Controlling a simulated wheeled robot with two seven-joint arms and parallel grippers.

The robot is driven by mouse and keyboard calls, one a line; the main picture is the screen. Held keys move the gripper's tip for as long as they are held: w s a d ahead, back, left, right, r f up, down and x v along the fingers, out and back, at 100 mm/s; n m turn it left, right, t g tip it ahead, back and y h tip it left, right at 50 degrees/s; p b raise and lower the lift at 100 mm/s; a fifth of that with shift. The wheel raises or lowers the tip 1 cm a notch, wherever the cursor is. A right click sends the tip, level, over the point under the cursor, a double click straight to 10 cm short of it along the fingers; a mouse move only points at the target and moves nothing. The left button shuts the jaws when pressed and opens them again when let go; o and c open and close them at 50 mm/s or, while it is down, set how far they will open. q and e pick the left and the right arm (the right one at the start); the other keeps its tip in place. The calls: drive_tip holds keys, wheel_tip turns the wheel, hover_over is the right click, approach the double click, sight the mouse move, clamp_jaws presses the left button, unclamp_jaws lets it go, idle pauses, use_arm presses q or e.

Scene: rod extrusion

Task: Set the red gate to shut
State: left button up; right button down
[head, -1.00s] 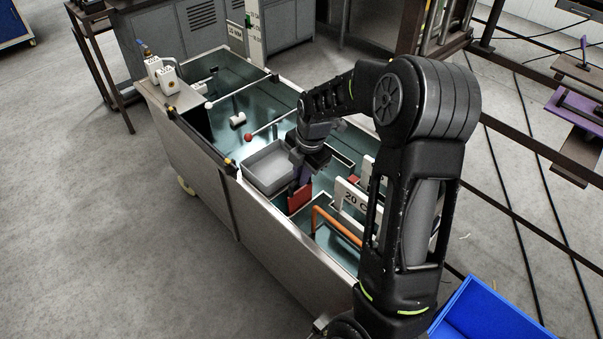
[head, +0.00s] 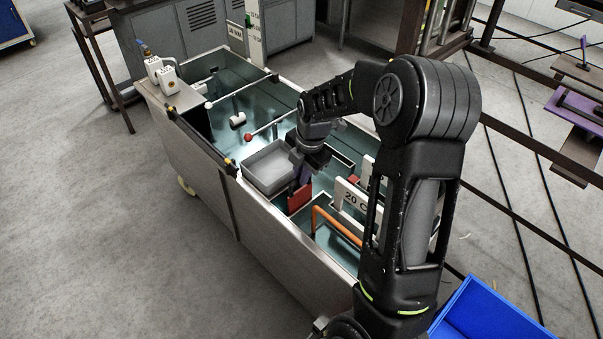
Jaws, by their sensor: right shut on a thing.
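The red gate (head: 299,197) is a small upright red plate inside the long metal tank (head: 285,255), just in front of the grey tray. How far the gate is closed cannot be made out. My left gripper is not in view.
A grey tray (head: 270,158) sits beside the gate. An orange bar (head: 336,221) and a white "20 C" sign (head: 352,197) stand nearer in the tank. A red-ended rod (head: 248,137) lies farther back. A blue bin (head: 490,310) is at lower right.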

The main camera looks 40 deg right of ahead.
wheel_tip(320, 180, down, 7)
drive_tip(key=b, duration=0.5)
drive_tip(key=shift+r+b, duration=0.2)
drive_tip(key=shift+b, duration=0.15)
drive_tip(key=shift+s+r, duration=0.15)
drive_tip(key=c, duration=1.6)
unclamp_jaws()
drive_tip(key=shift+c, duration=0.2)
drive_tip(key=shift+o, duration=0.9)
wheel_tip(320, 180, up, 8)
drive_tip(key=f, duration=0.1)
hover_over(301, 191)
drive_tip(key=s, duration=0.2)
drive_tip(key=shift+w+d+r, duration=0.1)
drive_tip(key=shift+w+r, duration=0.05)
drive_tip(key=shift+r, duration=0.1)
